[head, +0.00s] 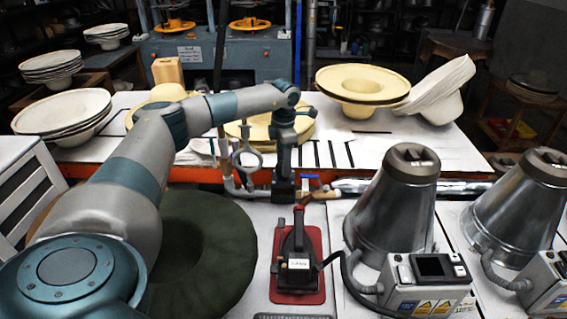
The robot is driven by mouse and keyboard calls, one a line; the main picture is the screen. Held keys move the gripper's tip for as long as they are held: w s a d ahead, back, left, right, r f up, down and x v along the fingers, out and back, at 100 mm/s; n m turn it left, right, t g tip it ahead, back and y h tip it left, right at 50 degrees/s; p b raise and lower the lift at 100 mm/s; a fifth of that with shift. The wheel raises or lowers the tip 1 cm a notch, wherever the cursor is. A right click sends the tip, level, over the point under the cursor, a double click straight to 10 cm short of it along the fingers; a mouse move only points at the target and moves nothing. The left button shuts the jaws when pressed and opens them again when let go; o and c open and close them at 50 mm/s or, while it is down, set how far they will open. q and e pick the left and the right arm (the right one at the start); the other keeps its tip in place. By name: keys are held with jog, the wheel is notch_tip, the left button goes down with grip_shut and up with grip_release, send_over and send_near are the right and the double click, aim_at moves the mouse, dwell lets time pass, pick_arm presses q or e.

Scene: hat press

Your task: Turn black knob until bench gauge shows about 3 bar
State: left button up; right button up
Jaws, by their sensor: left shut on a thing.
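My left arm reaches in from the left and bends down over the pipework at the front edge of the far table. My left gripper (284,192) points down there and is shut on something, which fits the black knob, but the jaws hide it. A round, pale-rimmed thing (247,158) on the pipework just left of the gripper looks like the bench gauge. Its dial is too small to read. My right gripper is not in view.
A hand iron (297,262) stands on a red mat (312,296) in front of the gripper. Metal cones (392,215) with control boxes (428,284) stand at right. A dark green felt hat (205,250) lies below my arm. Pale hats (362,82) sit on the far table.

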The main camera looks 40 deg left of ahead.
pick_arm(q)
jog(key=shift+r, duration=0.1)
jog(key=o, duration=1.1)
jog(key=shift+c, duration=0.2)
notch_tip(320, 180, up, 8)
jog(key=b, duration=0.2)
jog(key=shift+d+b, duration=0.1)
jog(key=shift+b, duration=0.2)
notch_tip(320, 180, up, 9)
jog(key=b, duration=0.1)
jog(key=shift+s+r+b, duration=0.15)
jog(key=shift+s+b, duration=0.05)
jog(key=shift+b, duration=0.15)
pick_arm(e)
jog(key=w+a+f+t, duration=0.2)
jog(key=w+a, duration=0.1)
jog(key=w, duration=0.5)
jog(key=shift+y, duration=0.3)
pick_arm(q)
jog(key=shift+d, duration=0.2)
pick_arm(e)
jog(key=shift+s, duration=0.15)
